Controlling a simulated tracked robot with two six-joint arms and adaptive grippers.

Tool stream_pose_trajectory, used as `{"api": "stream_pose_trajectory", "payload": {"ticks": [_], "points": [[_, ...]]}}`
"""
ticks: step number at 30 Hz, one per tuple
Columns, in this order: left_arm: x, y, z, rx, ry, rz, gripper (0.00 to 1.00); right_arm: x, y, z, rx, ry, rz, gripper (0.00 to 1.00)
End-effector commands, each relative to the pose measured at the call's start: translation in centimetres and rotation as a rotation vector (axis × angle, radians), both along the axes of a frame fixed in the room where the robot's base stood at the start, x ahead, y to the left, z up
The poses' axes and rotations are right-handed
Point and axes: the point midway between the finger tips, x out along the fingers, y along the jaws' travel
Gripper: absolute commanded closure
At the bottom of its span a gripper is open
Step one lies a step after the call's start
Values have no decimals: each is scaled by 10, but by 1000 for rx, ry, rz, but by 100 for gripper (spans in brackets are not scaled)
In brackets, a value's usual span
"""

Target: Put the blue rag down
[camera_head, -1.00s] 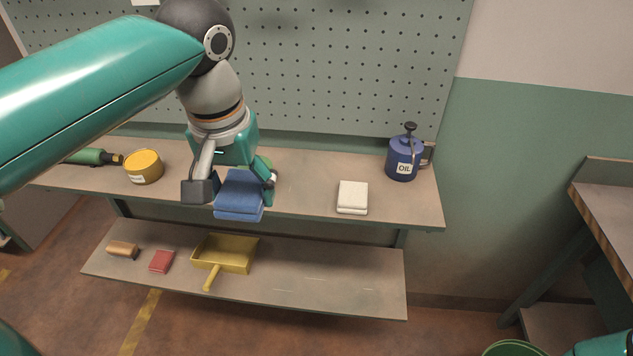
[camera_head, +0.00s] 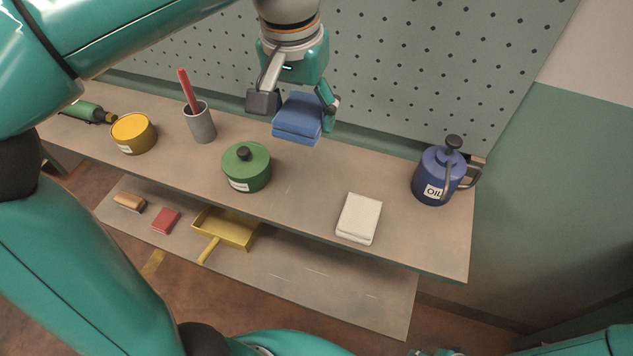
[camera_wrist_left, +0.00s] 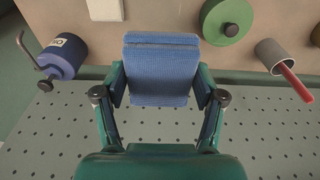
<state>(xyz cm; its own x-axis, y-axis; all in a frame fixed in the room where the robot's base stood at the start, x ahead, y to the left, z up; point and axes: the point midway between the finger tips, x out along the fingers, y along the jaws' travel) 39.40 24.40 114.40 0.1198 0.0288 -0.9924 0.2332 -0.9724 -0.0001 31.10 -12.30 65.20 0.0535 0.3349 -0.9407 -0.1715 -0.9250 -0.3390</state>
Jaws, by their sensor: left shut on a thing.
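The blue rag (camera_head: 298,117) is a folded cloth held up above the upper shelf, near the pegboard. My left gripper (camera_head: 296,106) is shut on it, with one finger at each side. In the left wrist view the blue rag (camera_wrist_left: 162,75) sits between the two fingers of my left gripper (camera_wrist_left: 160,90). In the head view the rag is behind and to the right of the green lidded pot and does not appear to touch the shelf.
On the upper shelf (camera_head: 300,195) stand a yellow tin (camera_head: 133,134), a grey cup (camera_head: 201,124) with a red handle, a green pot (camera_head: 246,168), a white folded cloth (camera_head: 359,218) and a blue oil can (camera_head: 437,175). Bare shelf lies between pot and white cloth. A yellow dustpan (camera_head: 226,228) lies below.

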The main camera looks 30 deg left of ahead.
Motion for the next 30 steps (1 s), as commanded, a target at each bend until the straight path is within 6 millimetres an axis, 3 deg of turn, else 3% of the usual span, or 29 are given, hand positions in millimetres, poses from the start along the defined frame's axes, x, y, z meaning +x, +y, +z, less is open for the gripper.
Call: {"api": "stream_pose_trajectory", "payload": {"ticks": [15, 30], "points": [[0, -1, -125, 1, 7, -2, 86, 0, 0, -18, 0, 1, 0, 60], [0, 0, -182, 1, 6, -1, 86, 0, 0, -23, 0, 0, 0, 60]]}}
